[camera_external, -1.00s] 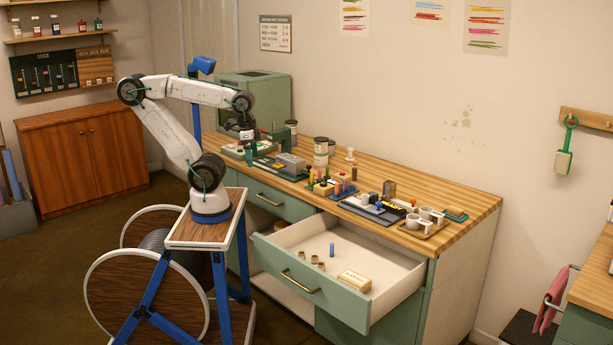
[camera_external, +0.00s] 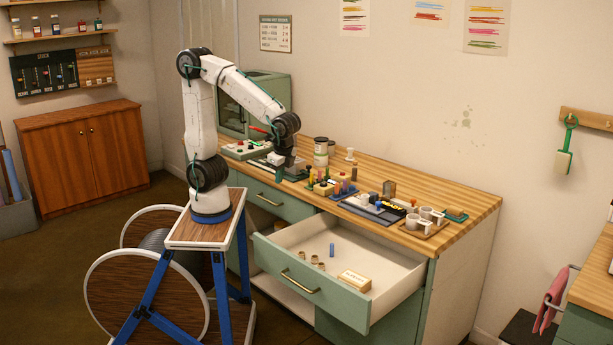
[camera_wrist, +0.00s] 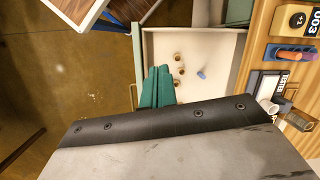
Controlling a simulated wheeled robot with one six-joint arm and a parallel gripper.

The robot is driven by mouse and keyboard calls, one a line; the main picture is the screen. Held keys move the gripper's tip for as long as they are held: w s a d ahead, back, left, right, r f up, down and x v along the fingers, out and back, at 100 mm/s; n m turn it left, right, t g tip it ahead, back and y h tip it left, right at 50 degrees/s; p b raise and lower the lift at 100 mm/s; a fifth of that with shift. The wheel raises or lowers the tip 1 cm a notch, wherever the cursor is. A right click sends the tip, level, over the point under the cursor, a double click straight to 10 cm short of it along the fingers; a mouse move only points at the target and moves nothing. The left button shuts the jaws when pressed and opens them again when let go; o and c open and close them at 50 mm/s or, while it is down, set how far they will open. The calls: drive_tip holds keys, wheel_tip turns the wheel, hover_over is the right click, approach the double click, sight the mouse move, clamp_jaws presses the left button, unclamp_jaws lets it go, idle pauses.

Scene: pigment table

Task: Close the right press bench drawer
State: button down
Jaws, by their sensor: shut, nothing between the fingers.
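The right press bench drawer (camera_external: 378,297) is pulled well out, with a green front and a brass handle (camera_external: 300,281). Inside it lie a blue cylinder (camera_external: 332,250), several small brown pieces (camera_external: 318,262) and a pale labelled box (camera_external: 354,280). My gripper (camera_external: 280,178) is above the bench's front edge, left of the drawer and apart from it. In the wrist view its green fingers (camera_wrist: 157,86) are together and empty, with the open drawer (camera_wrist: 205,40) beyond them. The wrist housing hides part of the drawer there.
The wooden benchtop (camera_external: 468,212) carries jars, coloured pigment pieces and trays, including a cup tray (camera_external: 424,228) at the right. A closed left drawer (camera_external: 270,200) is beside the open one. A green cabinet (camera_external: 270,95) stands behind. Open floor lies before the bench.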

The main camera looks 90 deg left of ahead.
drive_tip(key=w+d+f+m+y, duration=0.1)
drive_tip(key=w+d+f+m, duration=0.15)
drive_tip(key=d, duration=0.35)
drive_tip(key=w+d+f+m+t+y, duration=0.1)
drive_tip(key=w+d+f+m, duration=0.15)
drive_tip(key=d, duration=0.35)
drive_tip(key=w+d+f+m+y, duration=0.1)
drive_tip(key=w+d+f+m, duration=0.1)
drive_tip(key=w+d+f, duration=0.3)
drive_tip(key=d+f+m+t+y, duration=0.1)
drive_tip(key=d+f+m+t, duration=0.2)
drive_tip(key=d+f+m, duration=0.55)
drive_tip(key=d+f+m+t+y, duration=0.15)
drive_tip(key=d+f, duration=0.45)
drive_tip(key=d, duration=0.8)
drive_tip(key=m+t+h, duration=0.1)
drive_tip(key=m+t, duration=0.2)
drive_tip(key=m, duration=0.1)
approach(350, 312)
drive_tip(key=d+f+x, duration=0.1)
drive_tip(key=x, duration=0.4)
drive_tip(key=shift+w+a+r, duration=0.2)
drive_tip(key=shift+w+a, duration=0.15)
drive_tip(key=shift+a, duration=0.25)
drive_tip(key=shift+a, duration=0.1)
